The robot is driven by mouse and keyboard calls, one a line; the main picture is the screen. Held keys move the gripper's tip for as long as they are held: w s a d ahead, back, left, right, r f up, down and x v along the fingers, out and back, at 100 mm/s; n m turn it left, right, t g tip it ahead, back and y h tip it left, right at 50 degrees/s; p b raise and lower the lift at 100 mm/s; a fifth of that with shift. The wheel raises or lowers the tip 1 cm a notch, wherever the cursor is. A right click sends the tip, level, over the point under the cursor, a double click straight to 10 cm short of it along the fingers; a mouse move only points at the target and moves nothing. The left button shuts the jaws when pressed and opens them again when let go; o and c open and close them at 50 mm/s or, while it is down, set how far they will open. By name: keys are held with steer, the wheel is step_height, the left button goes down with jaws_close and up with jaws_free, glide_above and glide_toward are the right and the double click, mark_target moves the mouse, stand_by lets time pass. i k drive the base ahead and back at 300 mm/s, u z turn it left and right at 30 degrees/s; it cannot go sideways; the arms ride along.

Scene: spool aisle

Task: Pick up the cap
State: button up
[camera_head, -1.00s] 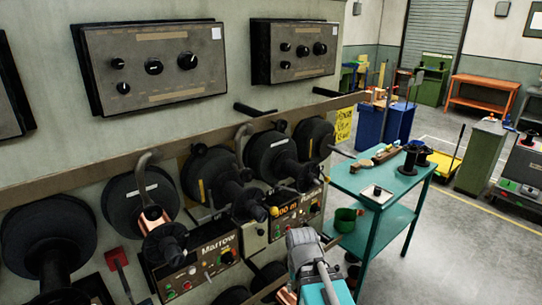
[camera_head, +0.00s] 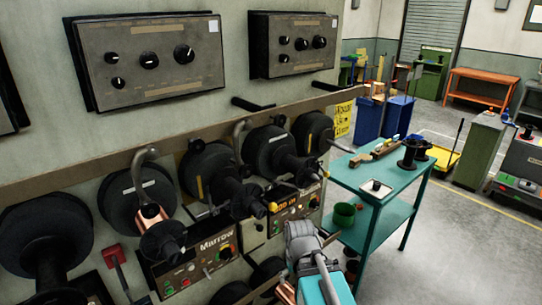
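I cannot tell for sure which thing is the cap. A small white square piece with a dark round top (camera_head: 376,187) lies on the near end of the teal table (camera_head: 352,180). A dark green cup (camera_head: 344,214) stands on the table's lower shelf. Grey and teal parts of my arm show at the bottom middle, in front of the spool rack and left of the table. The fingers of my gripper cannot be made out.
Black spools (camera_head: 140,198) line the wall at left under a long rail, with control panels (camera_head: 150,62) above. A black spool (camera_head: 412,152) and a wooden tool (camera_head: 375,152) lie on the table. Open floor (camera_head: 450,235) lies to the table's right.

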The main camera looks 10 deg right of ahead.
mark_target(377, 185)
steer(key=u, duration=0.05)
steer(key=k, duration=0.65)
steer(key=z, duration=0.4)
steer(key=i, duration=0.95)
steer(key=z, duration=0.85)
steer(key=i, duration=1.15)
steer(key=z, duration=0.15)
